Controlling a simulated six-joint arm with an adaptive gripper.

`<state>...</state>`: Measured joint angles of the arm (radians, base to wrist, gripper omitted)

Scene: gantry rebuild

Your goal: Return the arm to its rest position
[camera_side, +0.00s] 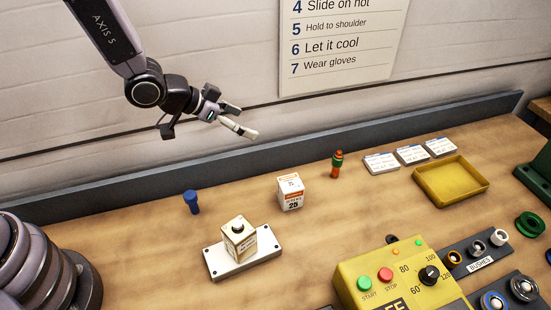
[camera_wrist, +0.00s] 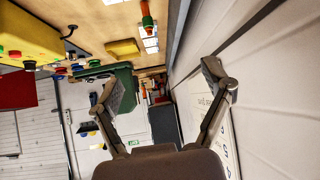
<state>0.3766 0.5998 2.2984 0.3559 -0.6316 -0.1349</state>
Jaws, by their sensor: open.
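My gripper (camera_side: 248,120) hangs high above the back of the bench in the side view, near the wall, and points to the right. In the wrist view my gripper (camera_wrist: 160,82) has its two fingers spread wide with nothing between them. It touches none of the objects on the bench. My arm comes in from the top left of the side view.
The wooden bench (camera_side: 330,215) holds a cream block on a metal plate (camera_side: 245,262), a blue peg (camera_side: 191,202), a white-orange box (camera_side: 291,192), an orange-green bottle (camera_side: 337,164), a yellow tray (camera_side: 450,182) and a yellow control box (camera_side: 395,278). A wall sign (camera_side: 340,45) hangs behind.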

